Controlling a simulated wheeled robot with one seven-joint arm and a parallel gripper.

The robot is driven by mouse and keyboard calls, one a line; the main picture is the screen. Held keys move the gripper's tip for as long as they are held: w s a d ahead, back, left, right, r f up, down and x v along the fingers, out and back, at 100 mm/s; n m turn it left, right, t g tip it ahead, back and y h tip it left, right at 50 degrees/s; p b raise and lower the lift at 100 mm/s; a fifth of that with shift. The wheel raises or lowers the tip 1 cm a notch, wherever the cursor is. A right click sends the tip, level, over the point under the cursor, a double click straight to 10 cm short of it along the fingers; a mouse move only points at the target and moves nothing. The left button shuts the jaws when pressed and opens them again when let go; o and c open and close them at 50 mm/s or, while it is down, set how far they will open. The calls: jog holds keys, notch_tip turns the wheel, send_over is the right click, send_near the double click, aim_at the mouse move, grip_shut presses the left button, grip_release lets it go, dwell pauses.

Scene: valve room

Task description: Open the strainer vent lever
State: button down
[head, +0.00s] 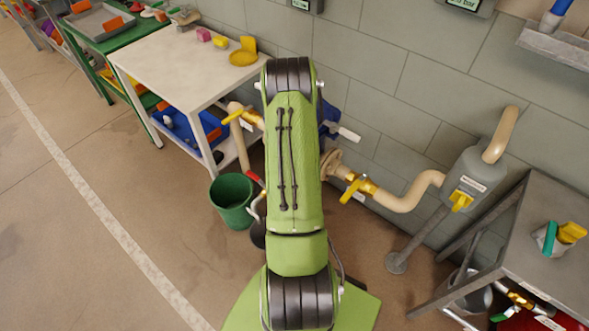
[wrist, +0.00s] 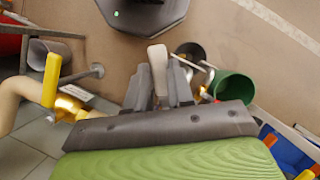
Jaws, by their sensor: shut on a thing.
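My gripper (wrist: 160,78) is in the wrist view, its two dark fingers shut on a pale lever handle (wrist: 157,54). The handle stands between the fingers and its rounded end sticks out past them. In the head view my green arm hides the gripper. A pale handle (head: 348,134) shows just right of the arm, beside a blue body (head: 331,112) partly hidden by it; it seems to be the same lever. No label naming the strainer vent is readable, and the lever's pivot is hidden.
A yellow lever (head: 353,188) on the beige pipe is close right of my arm. Another yellow lever (head: 232,116) is at the left. A green bucket (head: 232,200) stands below. A white table (head: 185,65) and a grey bench (head: 555,255) flank the spot.

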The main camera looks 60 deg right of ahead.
jog(key=shift+w+a+m+t+p, duration=0.1)
jog(key=shift+w+m+t+p, duration=0.45)
jog(key=shift+m, duration=0.6)
jog(key=shift+w+a+m+t+p, duration=0.1)
jog(key=shift+w+m+t, duration=0.2)
jog(key=shift+w+m, duration=0.65)
jog(key=shift+w+m+t+p, duration=0.35)
jog(key=shift+w+m+t, duration=0.1)
jog(key=shift+m, duration=0.95)
jog(key=c, duration=1)
grip_release()
jog(key=shift+r, duration=0.1)
jog(key=p+v, duration=0.2)
jog(key=v, duration=1.3)
jog(key=shift+s+d+r+p, duration=0.15)
jog(key=shift+d+r+p, duration=0.05)
jog(key=shift+d+p, duration=0.1)
